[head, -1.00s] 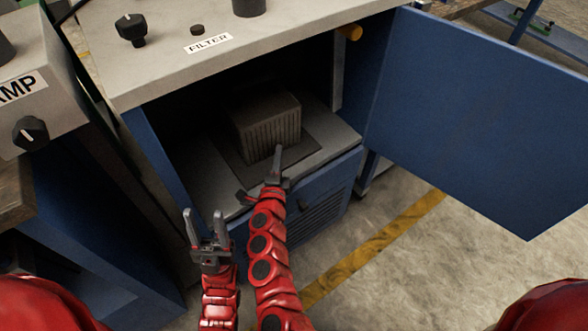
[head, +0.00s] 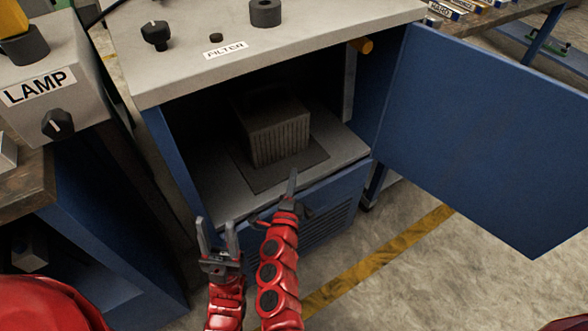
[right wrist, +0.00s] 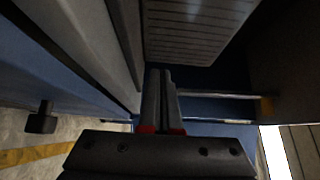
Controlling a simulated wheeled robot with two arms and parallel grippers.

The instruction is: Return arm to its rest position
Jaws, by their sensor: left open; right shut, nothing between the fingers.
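My left gripper (head: 217,238) is open and empty, fingers pointing up, in front of the blue cabinet (head: 165,160) in the head view. My right gripper (head: 293,182) is just to its right, at the front edge of the open compartment. In the right wrist view my right gripper (right wrist: 160,95) has its two fingers together with nothing between them. A dark ribbed block (head: 275,135) sits on a dark mat (head: 240,175) inside the compartment, beyond the right fingertips. The ribbed block also shows in the right wrist view (right wrist: 195,30).
The blue cabinet door (head: 480,140) stands wide open on the right. The grey top with a FILTER label (head: 225,49) overhangs the compartment. A LAMP box (head: 40,95) stands on the left. Open floor (head: 430,270) lies at the lower right.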

